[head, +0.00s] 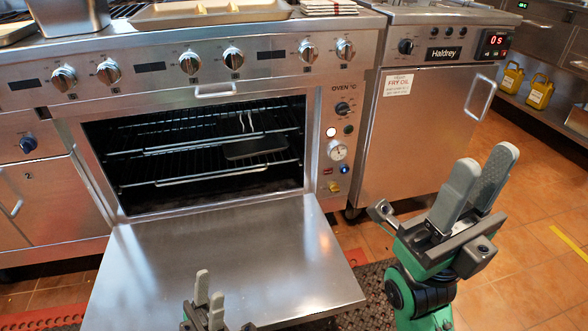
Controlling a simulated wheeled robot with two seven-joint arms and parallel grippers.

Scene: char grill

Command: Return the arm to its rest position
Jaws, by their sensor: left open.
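My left gripper (209,285) shows at the bottom of the head view, in front of the lowered oven door (235,255). Its two grey fingers point up, stand apart and hold nothing. My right gripper (487,160) is at the right, raised in front of the fryer cabinet and floor. Its grey fingers point up with a gap between them and nothing in it. Most of my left arm is out of view below; the green wrist of my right arm shows.
The oven (200,75) stands open, with wire racks (140,150) and a dark pan (255,147) inside. The fryer (420,130) is to its right. A tray (210,12) sits on top. Yellow jugs (540,92) stand on a shelf at the right. The tiled floor at right is clear.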

